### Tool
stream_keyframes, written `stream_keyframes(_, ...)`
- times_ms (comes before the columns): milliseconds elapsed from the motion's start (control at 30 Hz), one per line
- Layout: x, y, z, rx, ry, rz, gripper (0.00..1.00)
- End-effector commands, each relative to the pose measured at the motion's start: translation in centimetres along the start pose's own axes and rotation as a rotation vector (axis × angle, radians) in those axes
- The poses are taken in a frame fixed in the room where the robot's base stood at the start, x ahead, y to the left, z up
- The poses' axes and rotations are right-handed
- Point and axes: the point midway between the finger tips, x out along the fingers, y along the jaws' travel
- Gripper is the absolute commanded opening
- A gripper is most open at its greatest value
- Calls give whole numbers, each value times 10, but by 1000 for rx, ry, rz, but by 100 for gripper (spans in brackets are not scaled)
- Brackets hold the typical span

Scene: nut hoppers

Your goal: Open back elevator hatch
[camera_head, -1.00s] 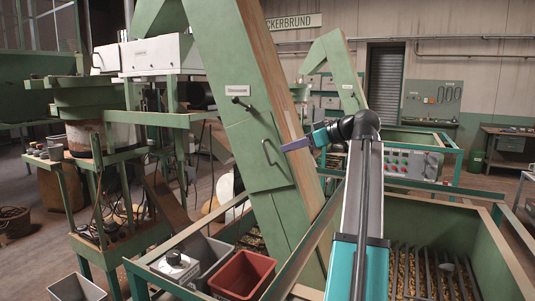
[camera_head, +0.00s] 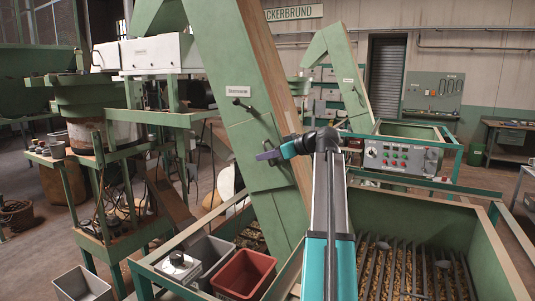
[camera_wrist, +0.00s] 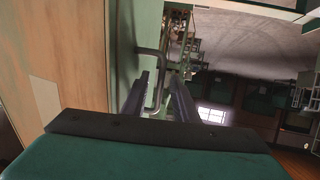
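A tall, slanted green elevator casing (camera_head: 222,70) with a wooden side stands in the middle of the head view. On its face is a closed green hatch (camera_head: 255,176) with a bent bar handle. My gripper (camera_head: 262,156) is at this handle in the head view, its fingers pointing left. In the wrist view the handle (camera_wrist: 161,82) stands between the two dark fingers of my gripper (camera_wrist: 162,82), which are apart. Contact with the bar cannot be told. A second, similar green elevator (camera_head: 345,78) stands farther back.
A dark lever (camera_head: 241,104) sits above the hatch. A red bin (camera_head: 243,274) and a grey bin (camera_head: 207,255) stand below it. A green hopper (camera_head: 440,222) with a grate lies at right, and a control box (camera_head: 402,158) stands behind it.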

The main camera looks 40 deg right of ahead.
Motion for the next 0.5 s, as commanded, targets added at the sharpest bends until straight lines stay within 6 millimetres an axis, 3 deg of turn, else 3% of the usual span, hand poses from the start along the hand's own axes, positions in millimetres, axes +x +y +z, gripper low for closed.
stream_keyframes(300, 1, 1, 1, 0, 0, 2, 25)
stream_keyframes(433, 1, 1, 1, 1, 0, 2, 3)
stream_keyframes(500, 0, 1, 1, 1, 0, 2, 0)
